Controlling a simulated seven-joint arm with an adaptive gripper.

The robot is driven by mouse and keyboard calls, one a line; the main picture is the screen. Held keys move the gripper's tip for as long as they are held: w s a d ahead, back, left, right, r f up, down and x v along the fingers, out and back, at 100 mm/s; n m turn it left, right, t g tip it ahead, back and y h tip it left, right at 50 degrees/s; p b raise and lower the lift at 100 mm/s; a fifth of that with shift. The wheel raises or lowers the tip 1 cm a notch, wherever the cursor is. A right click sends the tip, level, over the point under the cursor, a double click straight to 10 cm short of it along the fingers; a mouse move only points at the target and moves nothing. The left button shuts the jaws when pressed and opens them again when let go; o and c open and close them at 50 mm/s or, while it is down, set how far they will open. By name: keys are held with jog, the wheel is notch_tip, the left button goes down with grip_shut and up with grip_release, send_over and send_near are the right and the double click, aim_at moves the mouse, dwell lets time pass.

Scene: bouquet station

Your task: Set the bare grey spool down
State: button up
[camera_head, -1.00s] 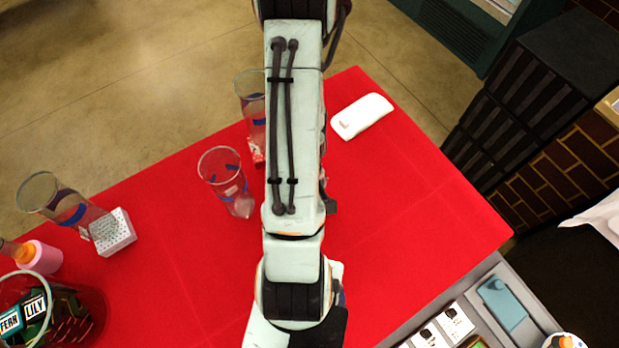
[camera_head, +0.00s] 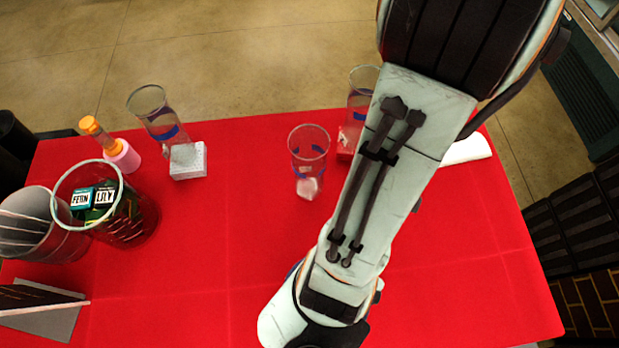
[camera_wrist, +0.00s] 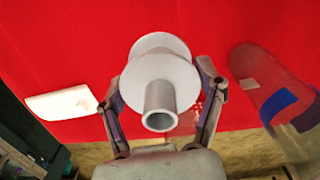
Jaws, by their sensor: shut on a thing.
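The bare grey spool (camera_wrist: 160,75) is between the fingers of my gripper (camera_wrist: 160,95) in the wrist view. My gripper is shut on it, with one finger on each side of its flanges. The spool's hollow core end faces the camera. Red tablecloth shows behind it, and I cannot tell whether the spool touches the cloth. In the head view my arm hides the gripper and the spool.
Glass vases (camera_head: 308,150) and (camera_head: 160,120) stand on the red table (camera_head: 230,240). A white flat object (camera_wrist: 62,103) lies near the far edge. A tag-filled glass container (camera_head: 140,225) and a pink spool with an orange top (camera_head: 123,157) are at left. The table's middle is clear.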

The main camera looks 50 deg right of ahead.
notch_tip(320, 180, up, 18)
jog(key=w+a+n, duration=0.2)
jog(key=w+n, duration=0.3)
jog(key=w, duration=0.7)
jog(key=n, duration=1.1)
send_over(196, 226)
jog(key=shift+n, duration=0.3)
notch_tip(196, 226, down, 28)
jog(key=shift+f, duration=0.1)
jog(key=o, duration=1.2)
jog(key=shift+c, duration=0.2)
